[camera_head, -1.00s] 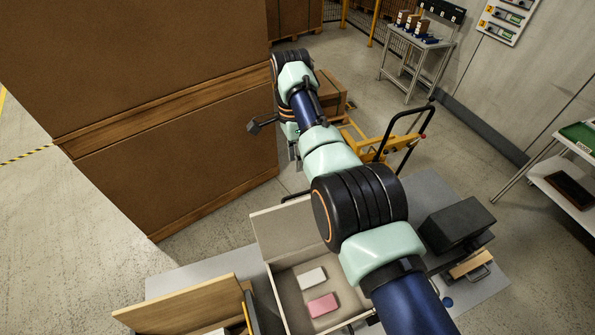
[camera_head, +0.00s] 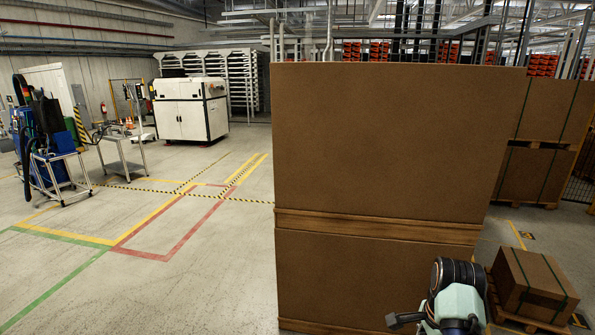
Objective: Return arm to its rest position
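In the head camera view, only a small part of my arm (camera_head: 459,303) shows at the bottom right, with a black joint and pale green housing. A small dark part sticks out from its left side. My gripper itself cannot be made out in this view. No drum or pump is in view.
A tall stack of large brown boxes (camera_head: 390,140) stands close behind and left of my arm. A smaller strapped box (camera_head: 535,285) sits on a pallet to the right. Open marked floor (camera_head: 140,260) lies left, with a white machine (camera_head: 190,108) and a blue cart (camera_head: 48,150) beyond.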

